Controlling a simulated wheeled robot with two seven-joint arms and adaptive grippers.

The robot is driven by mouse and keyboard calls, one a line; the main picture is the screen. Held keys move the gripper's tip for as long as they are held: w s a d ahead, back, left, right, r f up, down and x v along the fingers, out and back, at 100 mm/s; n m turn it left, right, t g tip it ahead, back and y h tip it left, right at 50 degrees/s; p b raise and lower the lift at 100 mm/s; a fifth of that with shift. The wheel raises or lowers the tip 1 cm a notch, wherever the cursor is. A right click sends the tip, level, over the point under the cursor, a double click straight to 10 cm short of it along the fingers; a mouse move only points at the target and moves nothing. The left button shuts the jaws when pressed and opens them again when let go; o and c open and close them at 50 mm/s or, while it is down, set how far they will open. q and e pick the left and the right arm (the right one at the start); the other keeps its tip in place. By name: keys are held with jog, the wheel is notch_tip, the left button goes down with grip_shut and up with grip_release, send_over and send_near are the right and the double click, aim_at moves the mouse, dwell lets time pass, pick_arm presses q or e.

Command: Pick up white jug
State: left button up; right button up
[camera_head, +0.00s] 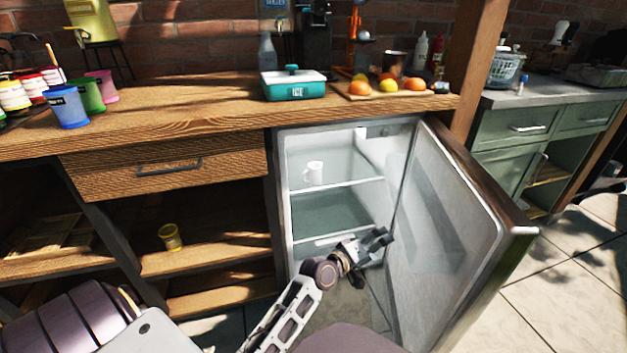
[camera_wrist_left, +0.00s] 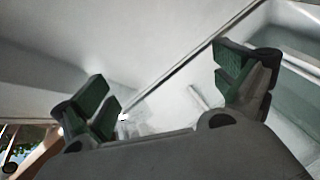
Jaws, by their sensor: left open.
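The white jug (camera_head: 313,173), small with a handle on its left, stands upright on the upper shelf of the open fridge (camera_head: 281,200), towards the left wall. My left gripper (camera_head: 380,241) is at the fridge opening, lower than the jug and to its right, near the open door. It is open and empty, apart from the jug. In the left wrist view its green-padded fingers (camera_wrist_left: 165,88) are spread wide against pale surfaces, and I cannot make out the jug there. My right gripper is not in view.
The fridge door (camera_head: 450,215) stands open on the right. The wooden counter (camera_head: 190,105) above holds a teal dish (camera_head: 293,84), a board with fruit (camera_head: 390,92) and several paint pots. A yellow can (camera_head: 171,237) sits on the shelf left of the fridge.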

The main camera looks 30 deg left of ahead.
pick_arm(q)
jog(key=w+a+r+n+t+y, duration=0.6)
jog(key=w+a+r+n+y, duration=0.4)
jog(key=n, duration=0.6)
jog(key=w+a+f+n+g+y, duration=0.1)
jog(key=a+n+g+y, duration=0.4)
jog(key=n, duration=0.6)
jog(key=w+a+f+n+g+y, duration=0.1)
jog(key=a+f+n+g+y, duration=0.3)
jog(key=a+n, duration=0.5)
jog(key=shift+w+a+n+g+y+b, duration=0.3)
jog(key=shift+a+n+g+y+b, duration=0.1)
jog(key=shift+n+g+y, duration=0.4)
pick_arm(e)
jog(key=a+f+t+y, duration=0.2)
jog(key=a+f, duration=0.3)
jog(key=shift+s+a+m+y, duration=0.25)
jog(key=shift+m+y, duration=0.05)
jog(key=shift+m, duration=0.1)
